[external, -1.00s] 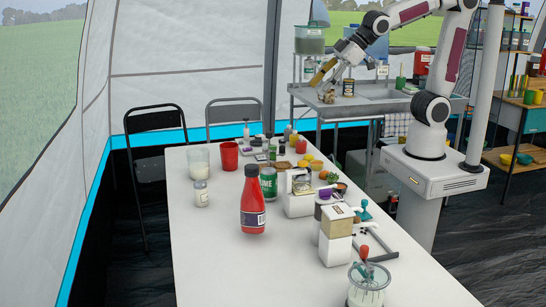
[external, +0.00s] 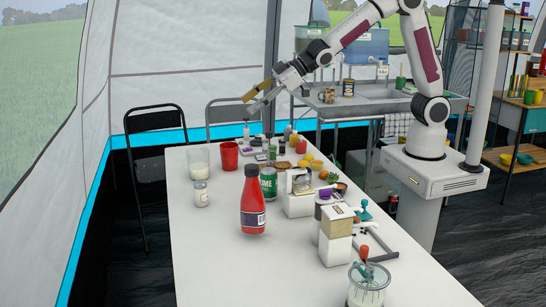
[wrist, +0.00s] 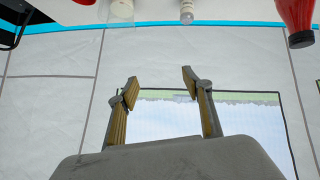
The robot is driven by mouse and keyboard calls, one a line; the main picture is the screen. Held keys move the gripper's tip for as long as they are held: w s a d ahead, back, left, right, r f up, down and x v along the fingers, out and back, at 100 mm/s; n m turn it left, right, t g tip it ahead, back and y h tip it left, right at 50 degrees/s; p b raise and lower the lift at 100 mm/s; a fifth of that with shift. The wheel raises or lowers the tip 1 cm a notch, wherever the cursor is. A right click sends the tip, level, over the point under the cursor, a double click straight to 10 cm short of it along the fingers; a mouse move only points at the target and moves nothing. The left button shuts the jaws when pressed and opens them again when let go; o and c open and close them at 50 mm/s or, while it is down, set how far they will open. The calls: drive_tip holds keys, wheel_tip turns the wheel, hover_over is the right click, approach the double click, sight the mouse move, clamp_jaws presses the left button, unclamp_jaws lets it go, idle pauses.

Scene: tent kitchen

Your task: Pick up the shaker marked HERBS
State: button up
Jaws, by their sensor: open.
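No label reading HERBS can be made out in either view. A small pale shaker or jar (external: 201,194) with a label too small to read stands upright on the left of the table. It seems to be the one at the top of the wrist view (wrist: 187,12), cut by the frame edge. My gripper (external: 251,103) is in the air above the far part of the table, behind and right of this shaker. Its fingers are apart and empty, as the wrist view (wrist: 160,82) also shows. Several small bottles (external: 288,132) stand below it.
A red sauce bottle (external: 253,206) and a green-labelled bottle (external: 268,182) stand mid-table. A glass (external: 199,160) and a red cup (external: 229,155) stand behind the pale shaker. The near-left table (external: 205,265) is clear.

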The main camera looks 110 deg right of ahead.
drive_tip(key=w+f+n+t+y, duration=0.1)
drive_tip(key=w+f+n+y, duration=0.15)
drive_tip(key=w+f, duration=0.75)
drive_tip(key=y, duration=0.4)
approach(201, 189)
drive_tip(key=shift+w+d+f, duration=0.75)
drive_tip(key=shift+w+d, duration=0.05)
drive_tip(key=shift+a+f+n+t, duration=0.15)
drive_tip(key=shift+f+n+t, duration=0.1)
drive_tip(key=shift+f+t, duration=0.1)
drive_tip(key=shift+x, duration=1.3)
drive_tip(key=shift+w+f, duration=0.1)
drive_tip(key=shift+x, duration=2.5)
